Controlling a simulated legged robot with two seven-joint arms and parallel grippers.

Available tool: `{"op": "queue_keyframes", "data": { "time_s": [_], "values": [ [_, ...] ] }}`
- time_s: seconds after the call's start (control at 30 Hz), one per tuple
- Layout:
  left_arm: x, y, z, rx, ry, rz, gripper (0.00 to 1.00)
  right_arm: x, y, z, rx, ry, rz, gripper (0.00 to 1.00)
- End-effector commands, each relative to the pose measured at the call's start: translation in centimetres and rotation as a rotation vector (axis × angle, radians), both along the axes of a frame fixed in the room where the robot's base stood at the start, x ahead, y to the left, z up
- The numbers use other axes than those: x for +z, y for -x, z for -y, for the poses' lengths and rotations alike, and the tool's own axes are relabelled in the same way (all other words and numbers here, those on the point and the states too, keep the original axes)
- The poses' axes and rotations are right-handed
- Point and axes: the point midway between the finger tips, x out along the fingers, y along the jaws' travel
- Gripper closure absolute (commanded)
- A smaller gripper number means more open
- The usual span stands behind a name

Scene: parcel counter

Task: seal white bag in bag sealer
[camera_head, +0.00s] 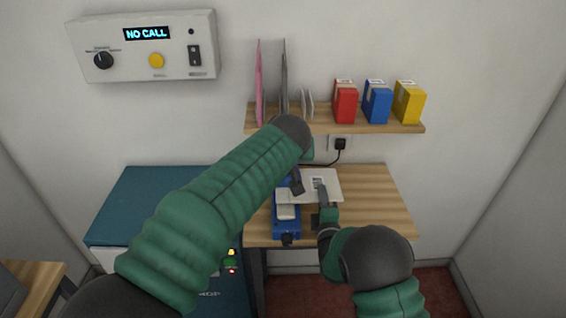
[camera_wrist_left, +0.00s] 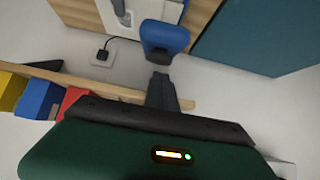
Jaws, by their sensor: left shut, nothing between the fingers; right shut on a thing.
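The blue bag sealer (camera_head: 287,222) stands on the wooden table, with a pale pad or lever on top. Its rounded blue end (camera_wrist_left: 165,37) shows in the left wrist view. The white bag (camera_head: 333,178), with a small printed label, lies flat across the sealer's right side; whether its edge is between the sealing bars is hidden. My right gripper (camera_head: 322,191) is shut on the white bag from the front. My left gripper (camera_head: 297,184) is shut and empty above the sealer; its closed fingers (camera_wrist_left: 162,92) point at the blue end in the left wrist view.
A wooden shelf (camera_head: 385,127) holds red, blue and yellow boxes and upright envelopes. A plug with a cable (camera_head: 340,144) is in the wall below it. A teal cabinet (camera_head: 130,200) stands at left. The table's right part (camera_head: 380,205) is clear.

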Motion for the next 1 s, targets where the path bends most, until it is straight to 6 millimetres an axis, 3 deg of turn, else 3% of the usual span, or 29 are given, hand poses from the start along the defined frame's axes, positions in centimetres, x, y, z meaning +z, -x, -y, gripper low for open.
{"op": "queue_keyframes", "data": {
  "time_s": [0.33,1.0],
  "values": [
    [0.4,0.0,-0.1,0.001,-0.001,-0.002,1.0,0.9,0.0,0.4,-0.002,0.0,0.0,1.0],
    [-0.1,-0.1,-0.2,0.003,-0.003,-0.002,1.0,0.9,0.0,5.3,-0.003,0.0,0.002,1.0]
  ]
}}
